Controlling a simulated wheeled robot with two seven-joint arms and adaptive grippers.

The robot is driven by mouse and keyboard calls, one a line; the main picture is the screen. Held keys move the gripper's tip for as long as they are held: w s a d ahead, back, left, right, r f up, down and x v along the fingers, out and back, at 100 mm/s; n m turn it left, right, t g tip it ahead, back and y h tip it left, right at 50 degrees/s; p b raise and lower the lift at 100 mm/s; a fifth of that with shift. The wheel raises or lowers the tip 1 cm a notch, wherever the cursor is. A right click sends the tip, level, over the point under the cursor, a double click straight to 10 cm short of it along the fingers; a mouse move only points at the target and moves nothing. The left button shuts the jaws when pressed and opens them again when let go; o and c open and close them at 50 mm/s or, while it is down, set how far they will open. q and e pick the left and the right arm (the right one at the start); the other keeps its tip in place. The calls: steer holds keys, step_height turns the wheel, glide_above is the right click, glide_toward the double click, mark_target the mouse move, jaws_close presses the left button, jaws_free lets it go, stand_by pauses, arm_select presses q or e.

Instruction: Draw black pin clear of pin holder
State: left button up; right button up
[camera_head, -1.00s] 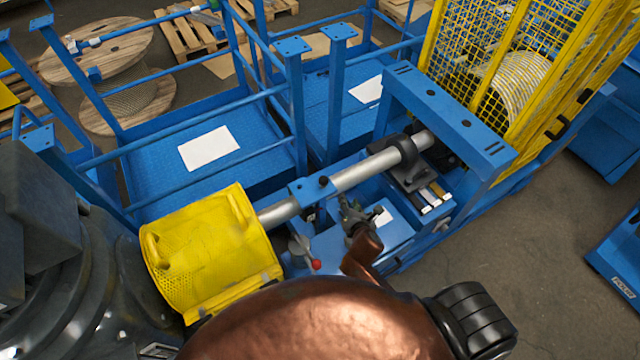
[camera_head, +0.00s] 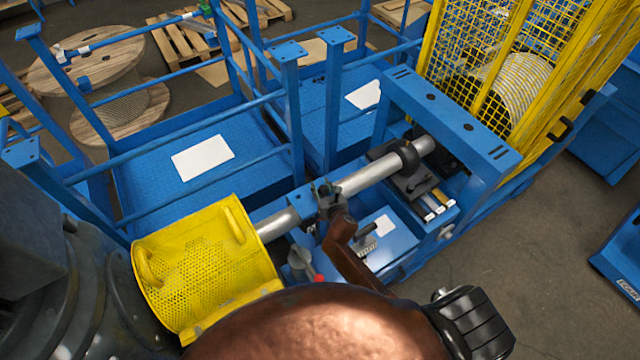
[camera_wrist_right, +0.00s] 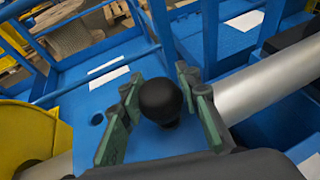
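The black pin (camera_wrist_right: 160,101) shows as a round black knob in the right wrist view. It stands at the blue pin holder (camera_wrist_right: 84,132), a plate with a hole beside the knob. My right gripper (camera_wrist_right: 163,108) is open, with one finger on each side of the knob. A gap shows at the left finger; contact at the right finger is unclear. In the head view my right gripper (camera_head: 328,197) is over the holder on the grey shaft and largely hides the pin. The pin's lower part is hidden. My left gripper is not in view.
The grey shaft (camera_head: 368,178) runs to a black clamp under a blue frame (camera_head: 450,120). A yellow perforated guard (camera_head: 205,265) covers its left end. A red-tipped lever (camera_head: 319,278) is below the holder. Blue railings (camera_head: 180,130) stand behind.

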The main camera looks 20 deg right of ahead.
steer(key=shift+x, duration=1.15)
steer(key=shift+c, duration=1.3)
jaws_close()
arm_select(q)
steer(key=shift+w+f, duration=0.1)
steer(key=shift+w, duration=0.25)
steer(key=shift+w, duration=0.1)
